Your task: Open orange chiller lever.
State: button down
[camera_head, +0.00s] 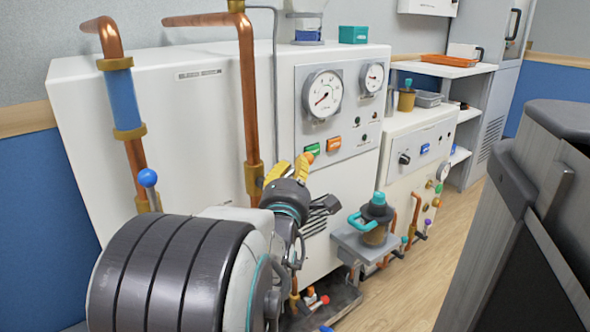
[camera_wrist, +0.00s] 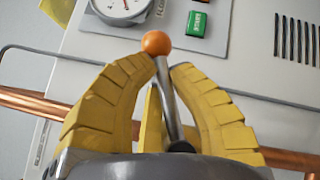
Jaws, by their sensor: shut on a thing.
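The orange chiller lever (camera_wrist: 157,43) shows in the wrist view as a grey metal rod topped by an orange ball. The rod leans slightly left, and its ball sticks out past the yellow fingertips. My gripper (camera_wrist: 167,67) is shut on the rod, with one finger on each side just below the ball. The rod's lower end is partly hidden by my gripper's body. In the head view my gripper (camera_head: 291,166) is in front of the white chiller cabinet (camera_head: 180,110), beside a vertical copper pipe (camera_head: 247,90). Most of the lever is hidden there.
A blue-ball lever (camera_head: 148,178) stands at the left pipe. A gauge panel (camera_head: 340,100) with green and orange buttons is behind my gripper. A shelf (camera_head: 352,246) with a teal-handled pot (camera_head: 376,215) juts out at right. Open floor (camera_head: 430,265) lies beyond it.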

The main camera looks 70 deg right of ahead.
jog(key=c, duration=1.5)
grip_release()
jog(key=shift+w, duration=0.3)
jog(key=o, duration=0.4)
jog(key=shift+s, duration=0.1)
jog(key=shift+r, duration=5)
jog(key=shift+f, duration=0.15)
